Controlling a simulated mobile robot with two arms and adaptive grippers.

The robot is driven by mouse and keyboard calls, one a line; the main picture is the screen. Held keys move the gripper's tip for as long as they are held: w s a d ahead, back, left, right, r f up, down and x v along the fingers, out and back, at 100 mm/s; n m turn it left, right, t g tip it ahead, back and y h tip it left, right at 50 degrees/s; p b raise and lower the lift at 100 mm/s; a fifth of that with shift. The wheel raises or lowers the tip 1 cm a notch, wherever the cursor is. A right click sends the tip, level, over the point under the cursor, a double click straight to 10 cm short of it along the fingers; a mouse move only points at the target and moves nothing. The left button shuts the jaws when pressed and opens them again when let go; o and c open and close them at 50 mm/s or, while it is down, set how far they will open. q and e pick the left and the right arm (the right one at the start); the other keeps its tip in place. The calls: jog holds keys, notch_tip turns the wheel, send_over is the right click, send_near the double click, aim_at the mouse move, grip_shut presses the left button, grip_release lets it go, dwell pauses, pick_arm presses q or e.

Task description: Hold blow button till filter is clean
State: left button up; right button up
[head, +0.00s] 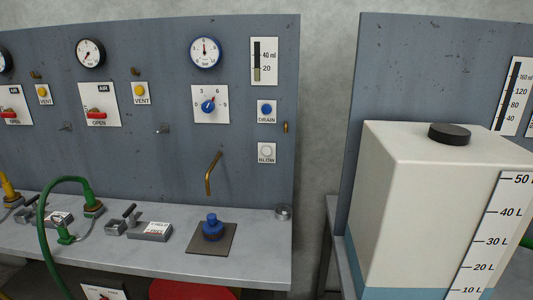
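The blow button (267,152) is a round white button on a white plate marked BLOW, low on the right part of the grey wall panel. Nothing touches it. I cannot tell for sure which thing is the filter, nor how clean it is. A blue flanged piece (213,229) stands upright on a dark square plate (196,246) on the bench, below a bent brass pipe (211,172). Neither of my grippers is in view.
Above the blow button are a blue DRAIN button (267,109), a level gauge (264,61) and a blue knob (208,106). A green hose (45,215) arches over the bench (265,258) at left. A big white tank (410,190) stands right, beyond a gap.

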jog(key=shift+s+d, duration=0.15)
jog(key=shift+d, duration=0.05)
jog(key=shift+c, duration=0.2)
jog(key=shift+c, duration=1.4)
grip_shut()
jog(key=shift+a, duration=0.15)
